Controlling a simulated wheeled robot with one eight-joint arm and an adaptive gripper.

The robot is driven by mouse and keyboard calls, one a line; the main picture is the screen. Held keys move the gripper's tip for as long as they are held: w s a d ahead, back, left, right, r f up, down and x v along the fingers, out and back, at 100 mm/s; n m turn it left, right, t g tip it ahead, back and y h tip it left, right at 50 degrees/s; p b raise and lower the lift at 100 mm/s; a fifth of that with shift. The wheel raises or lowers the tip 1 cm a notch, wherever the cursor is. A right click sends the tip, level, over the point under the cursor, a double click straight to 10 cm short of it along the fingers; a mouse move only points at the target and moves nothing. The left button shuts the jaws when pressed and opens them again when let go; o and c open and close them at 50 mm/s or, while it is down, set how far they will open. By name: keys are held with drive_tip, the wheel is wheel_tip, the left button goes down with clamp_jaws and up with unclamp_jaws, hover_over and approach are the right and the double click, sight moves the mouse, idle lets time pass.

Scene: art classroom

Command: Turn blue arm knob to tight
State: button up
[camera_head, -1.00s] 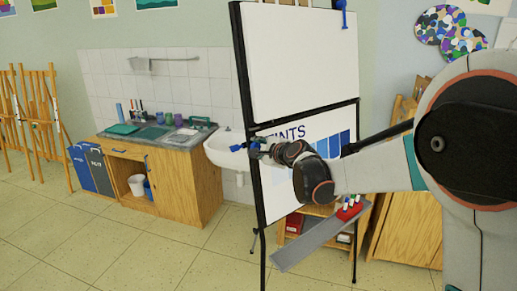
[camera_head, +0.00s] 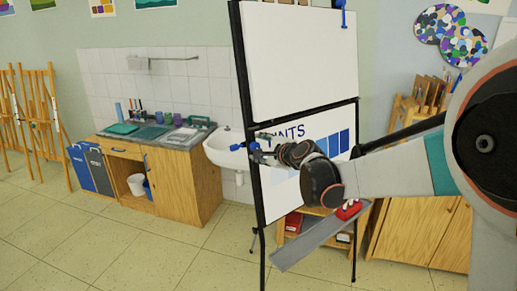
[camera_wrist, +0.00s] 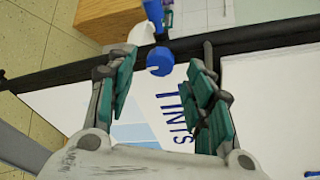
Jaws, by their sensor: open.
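The blue arm knob (camera_wrist: 159,61) shows in the wrist view as a round blue piece at the black edge bar of the board stand. A blue piece reaches from it towards the top of the picture. In the head view the small blue parts (camera_head: 238,147) sit at the stand's left post. My gripper (camera_wrist: 161,75) is open in the wrist view, with teal-padded fingers on either side of the knob's place in the picture. I see a gap on both sides and cannot tell the depth between them. In the head view my gripper (camera_head: 264,156) is beside the post, partly dark against it.
The white board (camera_head: 300,60) in its black frame stands close to my arm. A second blue knob (camera_head: 342,12) is at its top. A grey tray (camera_head: 318,240) slants low in front. A white sink (camera_head: 226,148) is behind left. The floor at front left is clear.

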drive_tip(key=v, duration=0.9)
drive_tip(key=shift+s, duration=0.1)
drive_tip(key=s+d+f+n+g+h+b, duration=0.1)
drive_tip(key=s+d+f+n, duration=0.4)
drive_tip(key=s, duration=0.6)
drive_tip(key=s+d+f+n+g+h+b, duration=0.2)
drive_tip(key=s+d+f+n, duration=0.3)
drive_tip(key=s, duration=0.6)
drive_tip(key=s+d+f+n+g+h+b, duration=0.2)
drive_tip(key=s+d+f+n+h, duration=0.2)
drive_tip(key=s+n, duration=0.3)
drive_tip(key=s+d+f, duration=0.1)
drive_tip(key=s, duration=0.3)
drive_tip(key=shift+s+d+g, duration=0.2)
drive_tip(key=shift+s+g, duration=0.1)
drive_tip(key=shift+s, duration=0.1)
drive_tip(key=shift+c, duration=0.4)
